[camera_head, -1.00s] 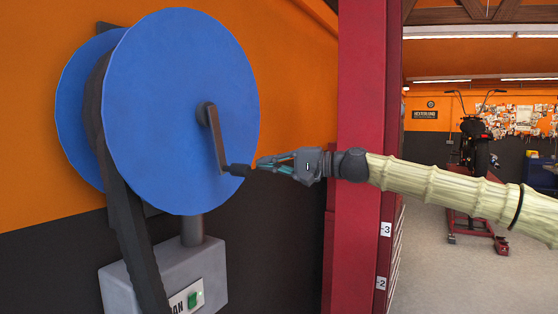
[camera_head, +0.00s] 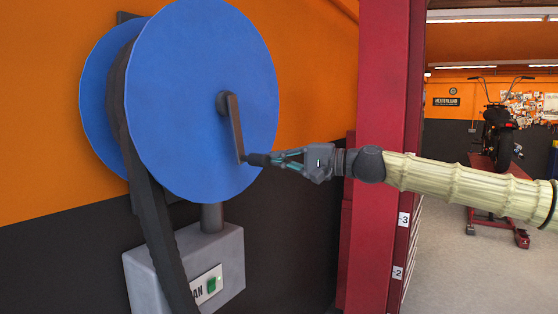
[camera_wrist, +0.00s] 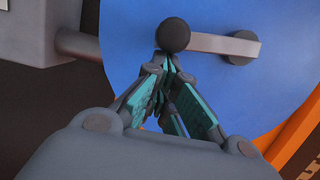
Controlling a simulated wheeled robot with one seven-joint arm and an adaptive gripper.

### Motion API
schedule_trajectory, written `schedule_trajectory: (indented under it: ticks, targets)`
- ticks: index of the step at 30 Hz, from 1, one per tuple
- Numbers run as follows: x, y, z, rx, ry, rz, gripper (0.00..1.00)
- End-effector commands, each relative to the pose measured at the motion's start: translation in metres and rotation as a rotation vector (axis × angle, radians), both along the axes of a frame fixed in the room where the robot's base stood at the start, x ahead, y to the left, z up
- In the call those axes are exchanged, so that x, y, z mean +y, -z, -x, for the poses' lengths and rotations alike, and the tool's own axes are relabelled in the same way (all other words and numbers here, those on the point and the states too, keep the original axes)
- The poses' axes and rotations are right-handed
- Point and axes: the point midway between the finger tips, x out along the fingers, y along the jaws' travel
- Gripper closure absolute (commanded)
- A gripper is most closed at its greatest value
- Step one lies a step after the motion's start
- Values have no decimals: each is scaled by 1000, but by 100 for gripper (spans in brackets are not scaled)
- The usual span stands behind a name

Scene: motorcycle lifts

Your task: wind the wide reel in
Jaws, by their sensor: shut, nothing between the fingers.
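The wide reel (camera_head: 185,70) is a large blue double-disc drum on the wall at left, with a dark flat band (camera_head: 150,205) running down from between its discs. A grey crank arm (camera_head: 231,128) hangs down from its hub, slightly right, ending in a dark round knob (camera_head: 257,160). My gripper (camera_head: 274,157) comes in from the right, its fingertips right at the knob. In the wrist view the teal-padded fingers converge (camera_wrist: 172,70) just below the knob (camera_wrist: 173,35). They are shut with nothing between them; whether they touch the knob I cannot tell.
A red post (camera_head: 378,200) stands close behind my wrist. A motorcycle (camera_head: 497,135) on a red lift stands far right, with open floor before it.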

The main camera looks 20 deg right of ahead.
Motion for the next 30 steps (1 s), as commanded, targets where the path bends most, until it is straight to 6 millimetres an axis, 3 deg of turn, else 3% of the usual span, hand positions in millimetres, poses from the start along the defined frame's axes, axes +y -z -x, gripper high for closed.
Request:
schedule_trajectory:
  ticks: [3, 12, 23, 30]
  targets:
    - [10, 10, 8, 31, -2, -39, 100]
    - [21, 12, 16, 35, -1, -43, 100]
    - [20, 12, 15, 36, 0, -44, 100]
    - [4, 18, 5, 36, -1, -45, 100]
